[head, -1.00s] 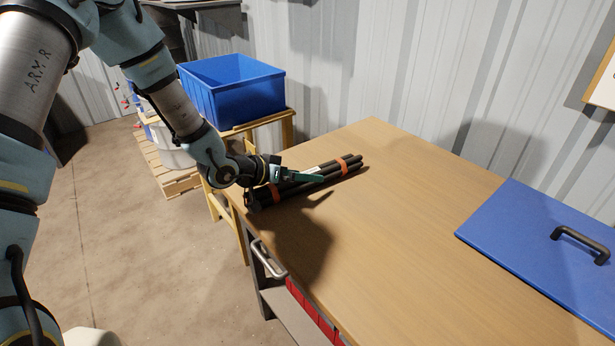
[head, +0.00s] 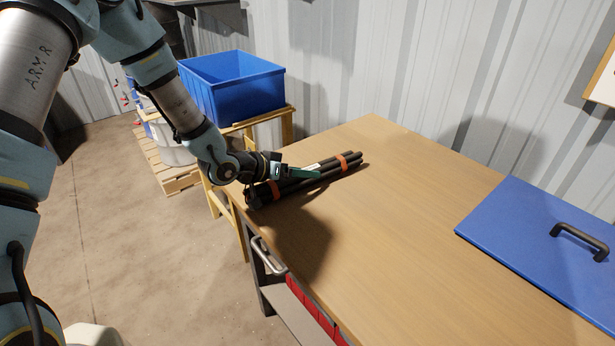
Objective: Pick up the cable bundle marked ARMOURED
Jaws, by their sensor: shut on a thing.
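A bundle of black cables (head: 335,173) with orange bands lies along the left part of the wooden bench. A pale label shows on its top, but I cannot read its marking. My gripper (head: 308,173) reaches in from the left over the bundle, with its green fingers at the bundle's middle. It is shut on the bundle. The far finger and the exact grip are partly hidden. The bundle appears at or very near the bench top; I cannot tell whether it is clear of it.
The wooden bench (head: 400,210) is clear in the middle. A blue lid with a black handle (head: 530,255) lies at its right. A blue crate (head: 235,95) stands on a wooden stand behind my arm. White buckets (head: 172,145) sit on a pallet at the left. A corrugated wall bounds the back.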

